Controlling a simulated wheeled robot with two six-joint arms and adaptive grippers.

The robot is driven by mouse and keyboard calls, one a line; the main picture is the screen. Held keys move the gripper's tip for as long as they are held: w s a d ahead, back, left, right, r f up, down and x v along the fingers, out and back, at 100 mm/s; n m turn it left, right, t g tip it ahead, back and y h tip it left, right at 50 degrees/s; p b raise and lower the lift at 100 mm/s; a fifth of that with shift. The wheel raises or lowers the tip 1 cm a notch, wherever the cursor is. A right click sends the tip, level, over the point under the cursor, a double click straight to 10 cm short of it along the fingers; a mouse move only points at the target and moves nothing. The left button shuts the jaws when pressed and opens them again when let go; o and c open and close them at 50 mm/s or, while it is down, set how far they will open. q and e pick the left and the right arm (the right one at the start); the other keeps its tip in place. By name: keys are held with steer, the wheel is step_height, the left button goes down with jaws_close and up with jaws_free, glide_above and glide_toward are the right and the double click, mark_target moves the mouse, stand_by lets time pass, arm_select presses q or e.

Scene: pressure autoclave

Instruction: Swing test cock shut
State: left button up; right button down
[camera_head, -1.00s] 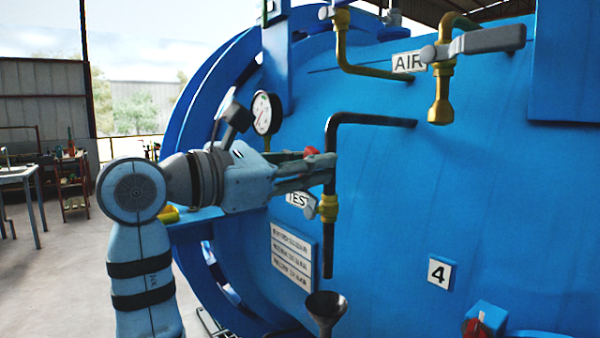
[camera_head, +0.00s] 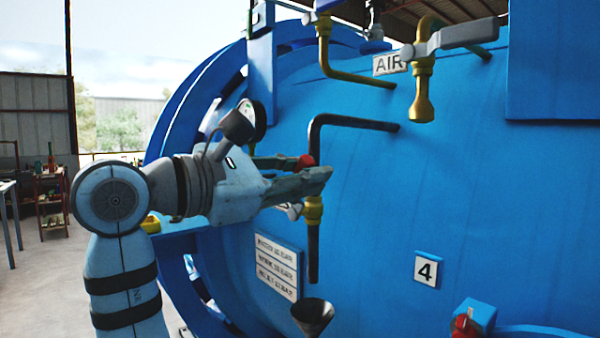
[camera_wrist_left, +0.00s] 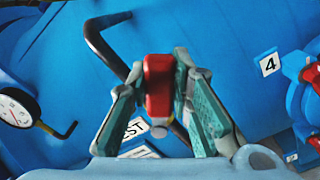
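The test cock (camera_head: 313,210) is a brass valve on the black bent pipe (camera_head: 340,120) at the blue vessel's side. Its red handle grip (camera_head: 305,161) stands above the valve body, partly hidden by my fingers. My left gripper (camera_head: 318,170) is at this handle. In the left wrist view the red handle grip (camera_wrist_left: 159,82) sits between the two fingertips of my left gripper (camera_wrist_left: 160,68), which appear closed on its sides. The TEST label (camera_wrist_left: 135,128) shows behind the fingers there. My right gripper is not in view.
A funnel (camera_head: 313,315) is below the pipe's open end. The AIR valve (camera_head: 423,85) with its grey lever is at upper right. A pressure gauge (camera_wrist_left: 18,108) is left of the gripper in the wrist view. A red knob (camera_head: 464,326) is at lower right.

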arm_select(q)
steer(key=o, duration=0.4)
steer(key=shift+c, duration=0.2)
steer(key=v, duration=1.2)
steer(key=shift+c, duration=0.4)
